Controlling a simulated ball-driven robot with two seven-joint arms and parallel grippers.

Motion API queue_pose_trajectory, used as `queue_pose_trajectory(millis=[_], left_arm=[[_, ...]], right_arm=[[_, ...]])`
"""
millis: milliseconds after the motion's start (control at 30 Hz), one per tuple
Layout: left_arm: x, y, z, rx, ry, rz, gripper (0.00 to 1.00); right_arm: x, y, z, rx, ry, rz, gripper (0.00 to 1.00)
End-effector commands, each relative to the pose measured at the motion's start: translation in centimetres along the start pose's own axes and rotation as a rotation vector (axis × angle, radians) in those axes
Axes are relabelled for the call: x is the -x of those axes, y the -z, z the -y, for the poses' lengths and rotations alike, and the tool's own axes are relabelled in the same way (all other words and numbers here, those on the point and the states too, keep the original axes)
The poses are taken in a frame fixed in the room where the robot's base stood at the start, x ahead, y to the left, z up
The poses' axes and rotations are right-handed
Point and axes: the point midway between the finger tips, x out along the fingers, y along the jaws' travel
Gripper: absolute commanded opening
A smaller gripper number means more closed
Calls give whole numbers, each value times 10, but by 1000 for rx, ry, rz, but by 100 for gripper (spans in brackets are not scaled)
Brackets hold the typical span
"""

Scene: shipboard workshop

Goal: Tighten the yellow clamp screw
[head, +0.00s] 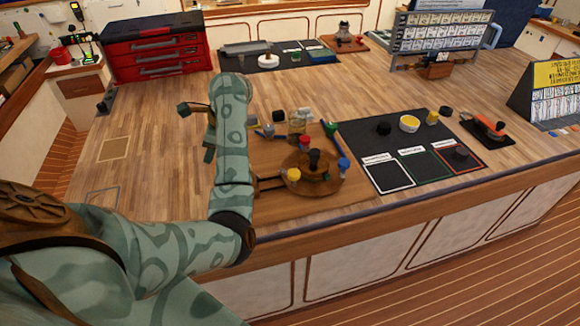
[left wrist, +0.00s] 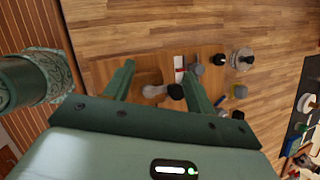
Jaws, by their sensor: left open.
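The yellow clamp screw (head: 293,174) shows as a yellow knob at the front left of a round wooden fixture (head: 322,188) near the table's front edge. Red (head: 304,142) and blue (head: 343,163) knobs sit around the same fixture, with a dark knob (head: 314,156) at its middle. My left gripper (head: 196,130) is left of the fixture, partly hidden behind my forearm. In the left wrist view my left gripper (left wrist: 157,85) is open and empty above the table. My right gripper is not in view.
A black mat (head: 400,140) with marked squares and small parts lies right of the fixture. A red toolbox (head: 155,50) stands at the back left. An orange-handled tool (head: 487,128) lies at the right. The tabletop left of my arm is mostly clear.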

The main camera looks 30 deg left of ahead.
Motion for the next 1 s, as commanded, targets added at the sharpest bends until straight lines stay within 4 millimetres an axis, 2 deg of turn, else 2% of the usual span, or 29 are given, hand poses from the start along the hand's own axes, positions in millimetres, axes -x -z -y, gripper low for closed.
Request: queue_pose_trajectory(millis=[33, 133, 233, 300, 367, 567, 800, 1000], left_arm=[[14, 27, 5, 86, -27, -183, 55], [47, 74, 13, 217, -96, -503, 55], [76, 99, 19, 287, -147, -701, 55], [86, 108, 21, 309, -168, -770, 55], [88, 112, 22, 317, -176, -795, 55], [67, 131, 20, 317, -179, -796, 55], [29, 170, 17, 314, -181, -795, 55], [-1, 202, 16, 315, -180, -793, 55]], right_arm=[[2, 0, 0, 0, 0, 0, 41], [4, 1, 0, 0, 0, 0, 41], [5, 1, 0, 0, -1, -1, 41], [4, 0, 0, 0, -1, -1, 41], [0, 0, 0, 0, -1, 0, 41], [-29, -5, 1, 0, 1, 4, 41], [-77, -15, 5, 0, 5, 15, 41], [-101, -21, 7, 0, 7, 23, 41]])
